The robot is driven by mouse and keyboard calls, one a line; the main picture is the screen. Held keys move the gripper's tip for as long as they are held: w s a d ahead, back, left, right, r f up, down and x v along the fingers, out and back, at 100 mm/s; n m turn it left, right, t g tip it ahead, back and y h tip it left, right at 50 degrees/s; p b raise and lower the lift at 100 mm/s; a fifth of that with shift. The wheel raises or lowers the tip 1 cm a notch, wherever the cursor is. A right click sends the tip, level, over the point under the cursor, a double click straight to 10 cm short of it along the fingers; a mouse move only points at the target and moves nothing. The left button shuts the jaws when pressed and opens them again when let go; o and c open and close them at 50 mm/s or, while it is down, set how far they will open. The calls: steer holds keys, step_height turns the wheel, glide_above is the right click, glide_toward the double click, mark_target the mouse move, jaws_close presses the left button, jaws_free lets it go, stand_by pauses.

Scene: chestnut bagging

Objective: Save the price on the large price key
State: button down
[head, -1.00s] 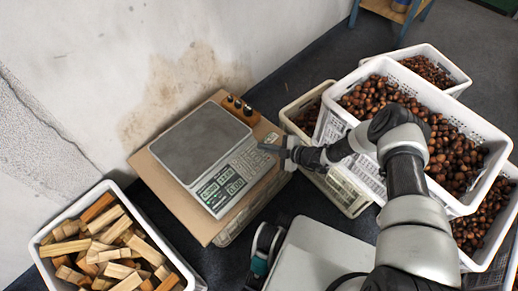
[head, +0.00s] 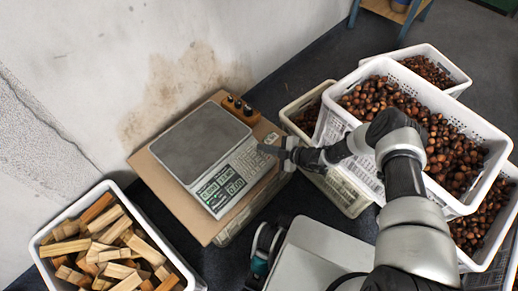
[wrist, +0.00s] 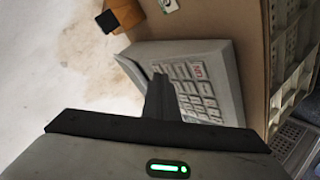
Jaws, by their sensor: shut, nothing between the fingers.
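A price scale (head: 203,145) with a grey weighing plate lies on a cardboard-topped stand. Its keypad (head: 250,160) and green lit displays (head: 221,188) face me. My gripper (head: 262,149) is shut and empty, with its fingertips at the upper right part of the keypad. In the wrist view the shut fingers (wrist: 160,82) stand over the left side of the keypad (wrist: 192,88) and hide some keys. I cannot tell whether the tips touch a key, nor which key is the large price key.
A white crate of wood pieces (head: 40,248) is at the lower left. White crates of chestnuts (head: 482,125) stand at the right. The wall (head: 100,60) is behind.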

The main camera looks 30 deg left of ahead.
steer(key=shift+a+f, duration=0.1)
steer(key=shift+f, duration=0.2)
steer(key=shift+r, duration=0.15)
stand_by(0.4)
steer(key=shift+s+d+r+p, duration=0.1)
steer(key=shift+d+r+p, duration=0.2)
steer(key=shift+r, duration=0.3)
steer(key=r+p, duration=0.1)
steer(key=r, duration=0.1)
steer(key=d+r+p, duration=0.1)
steer(key=r+p, duration=0.1)
steer(key=shift+s+d+r+p, duration=0.2)
steer(key=shift+r+p, duration=0.1)
steer(key=shift+r, duration=0.05)
stand_by(2.3)
